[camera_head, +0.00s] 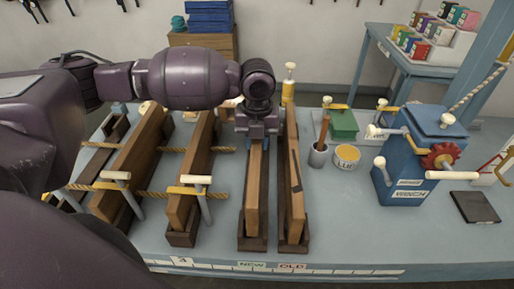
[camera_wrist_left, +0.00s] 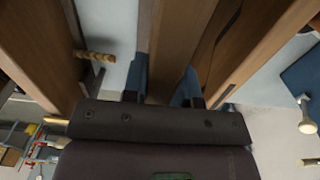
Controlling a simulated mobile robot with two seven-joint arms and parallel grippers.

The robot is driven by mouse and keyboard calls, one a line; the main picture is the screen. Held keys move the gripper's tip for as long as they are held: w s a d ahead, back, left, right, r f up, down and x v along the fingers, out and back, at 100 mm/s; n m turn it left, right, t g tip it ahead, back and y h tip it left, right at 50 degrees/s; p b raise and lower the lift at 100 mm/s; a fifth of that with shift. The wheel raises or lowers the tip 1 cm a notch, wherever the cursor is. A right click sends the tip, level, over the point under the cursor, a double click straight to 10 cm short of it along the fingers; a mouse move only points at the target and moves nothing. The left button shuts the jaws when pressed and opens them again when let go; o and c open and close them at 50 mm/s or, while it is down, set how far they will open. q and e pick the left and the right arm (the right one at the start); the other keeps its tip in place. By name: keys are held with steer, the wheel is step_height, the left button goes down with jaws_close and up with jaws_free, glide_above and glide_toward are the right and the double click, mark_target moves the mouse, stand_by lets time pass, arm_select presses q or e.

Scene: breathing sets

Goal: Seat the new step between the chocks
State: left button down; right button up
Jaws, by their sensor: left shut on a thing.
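My left gripper (camera_head: 258,137) points down and is shut on the new step (camera_head: 254,190), a long light-brown board. The step stands on edge in or just above a dark wooden holder (camera_head: 252,243) behind the "NEW" label; I cannot tell if it touches. In the left wrist view the step (camera_wrist_left: 172,45) runs between the fingers (camera_wrist_left: 163,90). The old step (camera_head: 293,185), with a dark crack, stands in its own holder just right. The chocks are not clearly identifiable; yellow pieces with white-handled pins (camera_head: 197,182) sit on the ropes at left. My right gripper is not in view.
Two other wooden steps (camera_head: 190,205) (camera_head: 130,180) stand at left, with ropes (camera_head: 155,193) across them. A blue winch (camera_head: 410,165), glue tin (camera_head: 346,157) and brush cup (camera_head: 318,155) stand at right.

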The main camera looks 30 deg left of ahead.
arm_select(q)
step_height(320, 180, up, 17)
steer(key=shift+p, duration=0.45)
